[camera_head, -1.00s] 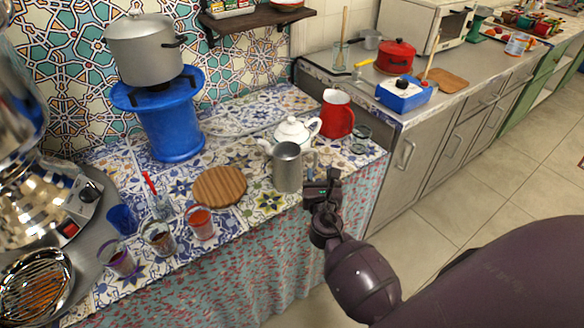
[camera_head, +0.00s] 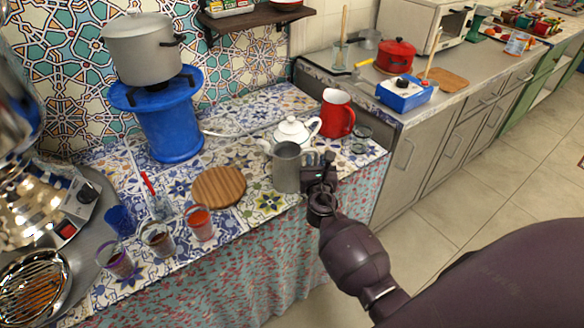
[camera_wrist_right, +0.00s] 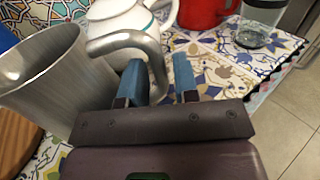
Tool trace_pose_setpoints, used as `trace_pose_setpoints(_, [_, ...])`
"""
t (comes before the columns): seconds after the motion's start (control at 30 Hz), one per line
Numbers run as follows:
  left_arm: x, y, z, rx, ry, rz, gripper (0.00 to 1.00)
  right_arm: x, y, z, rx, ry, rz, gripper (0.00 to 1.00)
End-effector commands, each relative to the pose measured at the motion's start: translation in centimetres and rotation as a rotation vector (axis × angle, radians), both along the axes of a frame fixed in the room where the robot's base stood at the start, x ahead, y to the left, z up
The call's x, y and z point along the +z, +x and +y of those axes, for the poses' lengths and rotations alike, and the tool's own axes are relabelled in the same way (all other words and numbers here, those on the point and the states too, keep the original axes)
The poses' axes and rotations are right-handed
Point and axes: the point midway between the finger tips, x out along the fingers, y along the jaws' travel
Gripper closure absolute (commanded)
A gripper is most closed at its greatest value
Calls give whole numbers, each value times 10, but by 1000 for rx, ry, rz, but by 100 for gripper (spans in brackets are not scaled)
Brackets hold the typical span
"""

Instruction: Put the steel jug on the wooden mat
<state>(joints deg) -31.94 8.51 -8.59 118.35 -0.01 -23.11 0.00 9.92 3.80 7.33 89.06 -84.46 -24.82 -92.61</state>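The steel jug (camera_head: 286,168) stands upright on the tiled counter, in front of the white teapot (camera_head: 293,133). In the right wrist view the jug (camera_wrist_right: 55,85) is at the left, with its curved handle (camera_wrist_right: 130,40) reaching toward my fingers. My right gripper (camera_head: 319,164) is at the handle side of the jug. Its two blue fingers (camera_wrist_right: 160,78) are apart, with the lower part of the handle between them. A gap shows between the handle and the right finger. The round wooden mat (camera_head: 219,187) lies bare on the counter, left of the jug. My left gripper is not in view.
Glasses with red and dark contents (camera_head: 199,222) stand in front of the mat. A blue stand (camera_head: 168,125) carries a large pot. The counter's front edge runs close to the jug.

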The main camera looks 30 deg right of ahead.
Motion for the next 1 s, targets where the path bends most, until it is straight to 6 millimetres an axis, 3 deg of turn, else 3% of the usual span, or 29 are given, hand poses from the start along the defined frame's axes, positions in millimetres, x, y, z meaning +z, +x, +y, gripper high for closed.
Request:
trace_pose_setpoints(0.03, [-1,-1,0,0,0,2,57,0,0,0,0,0,0,80])
trace_pose_setpoints(0.17, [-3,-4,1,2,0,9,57,0,0,0,0,0,0,100])
trace_pose_setpoints(0.63, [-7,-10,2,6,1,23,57,1,0,0,0,0,-1,100])
trace_pose_setpoints(1.0, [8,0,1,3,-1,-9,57,16,1,0,0,0,-6,100])
